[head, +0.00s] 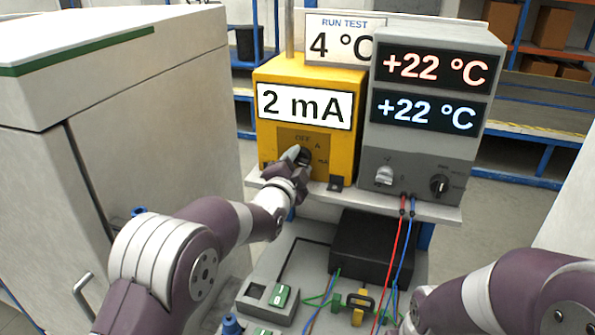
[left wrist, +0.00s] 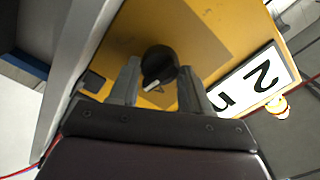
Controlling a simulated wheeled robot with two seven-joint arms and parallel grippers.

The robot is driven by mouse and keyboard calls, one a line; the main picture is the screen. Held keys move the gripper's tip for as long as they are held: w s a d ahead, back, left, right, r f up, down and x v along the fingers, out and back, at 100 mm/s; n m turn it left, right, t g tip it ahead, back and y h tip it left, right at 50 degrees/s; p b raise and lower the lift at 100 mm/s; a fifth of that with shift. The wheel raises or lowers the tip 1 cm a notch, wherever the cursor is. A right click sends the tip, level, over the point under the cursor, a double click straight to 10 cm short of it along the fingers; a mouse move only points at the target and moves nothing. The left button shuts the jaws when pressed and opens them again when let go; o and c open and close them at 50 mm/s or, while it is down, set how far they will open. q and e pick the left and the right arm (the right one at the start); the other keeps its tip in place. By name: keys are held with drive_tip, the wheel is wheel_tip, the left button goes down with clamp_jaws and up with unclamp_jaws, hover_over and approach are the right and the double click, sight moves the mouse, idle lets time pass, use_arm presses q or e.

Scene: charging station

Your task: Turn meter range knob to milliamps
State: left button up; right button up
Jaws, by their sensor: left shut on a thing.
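The yellow meter (head: 345,143) stands on a shelf and its display reads "2 mA". Its black range knob (head: 306,156) is mostly hidden by my left gripper (head: 298,160) in the head view. In the left wrist view the round black knob (left wrist: 160,66) with a white pointer mark sits between the two fingers of my left gripper (left wrist: 162,82), which is shut on it. Labels "OFF", "A" and "mA" show around the knob in the head view. My right arm shows at the lower right, but its gripper is not visible.
A grey unit (head: 430,110) with two "+22 °C" displays stands right of the meter, with red and blue leads (head: 399,245) hanging down. A white cabinet (head: 80,150) is at the left. Below the shelf are a black box (head: 372,248) and several coloured wires.

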use_arm(q)
drive_tip(key=shift+f, duration=0.15)
idle(0.3)
drive_tip(key=o, duration=1.1)
drive_tip(key=shift+s, duration=0.1)
drive_tip(key=shift+c, duration=0.2)
drive_tip(key=shift+s, duration=0.2)
drive_tip(key=b+v, duration=0.4)
drive_tip(key=v, duration=0.8)
drive_tip(key=shift+s, duration=0.2)
